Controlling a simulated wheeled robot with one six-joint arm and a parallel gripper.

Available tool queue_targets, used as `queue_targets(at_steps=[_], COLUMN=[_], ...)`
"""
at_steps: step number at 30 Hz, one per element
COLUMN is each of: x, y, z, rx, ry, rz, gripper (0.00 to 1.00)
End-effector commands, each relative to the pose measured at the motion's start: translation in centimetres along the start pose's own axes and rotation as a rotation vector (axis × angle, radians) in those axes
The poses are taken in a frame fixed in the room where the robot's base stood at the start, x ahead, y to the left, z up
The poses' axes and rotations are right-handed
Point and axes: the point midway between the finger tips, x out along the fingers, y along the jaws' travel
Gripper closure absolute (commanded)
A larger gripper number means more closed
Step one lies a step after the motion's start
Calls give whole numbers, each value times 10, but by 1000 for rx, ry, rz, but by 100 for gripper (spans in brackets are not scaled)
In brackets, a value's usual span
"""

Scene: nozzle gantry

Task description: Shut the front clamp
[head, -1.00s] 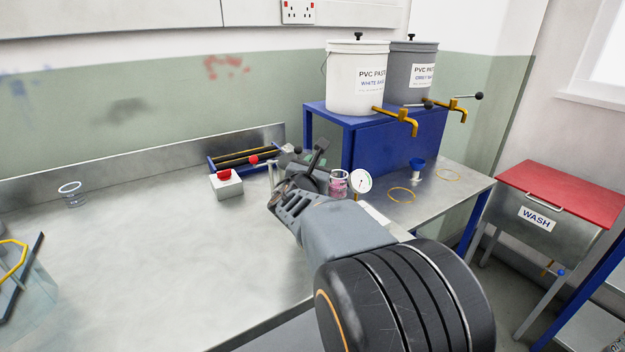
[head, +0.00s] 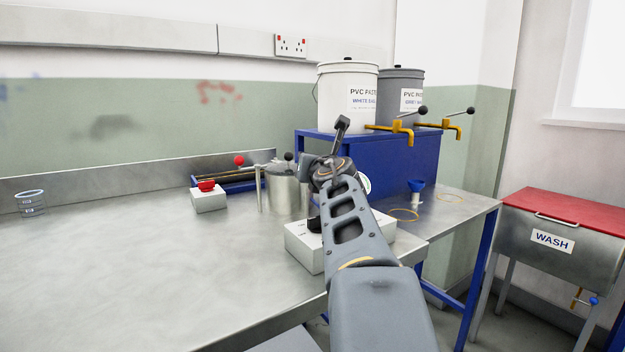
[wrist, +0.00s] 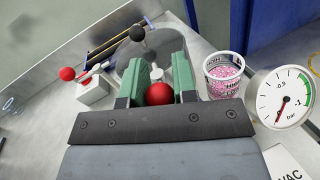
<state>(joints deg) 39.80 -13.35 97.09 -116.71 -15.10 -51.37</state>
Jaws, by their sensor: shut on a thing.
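A grey metal pot (head: 284,192) stands on the bench, and its rim (wrist: 178,42) shows in the wrist view. A black ball knob (wrist: 137,34) rises at the pot's far side; it also shows in the head view (head: 288,156). My gripper (wrist: 159,80) has its green fingers shut on a red ball knob (wrist: 159,94) at the pot's near side, which looks like the front clamp's handle. In the head view my arm hides the knob.
A white box (head: 302,247) stands close by my arm, with a dial gauge (wrist: 284,113) and a cup of pink pieces (wrist: 224,73) right of the pot. Paste buckets (head: 347,97) stand on a blue stand.

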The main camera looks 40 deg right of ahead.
Motion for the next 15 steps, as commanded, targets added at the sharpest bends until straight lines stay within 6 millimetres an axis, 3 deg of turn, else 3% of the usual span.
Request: queue_targets(at_steps=[15], x=[2], y=[-2], z=[0], rx=[-4], ry=[18], rz=[136], gripper=[97])
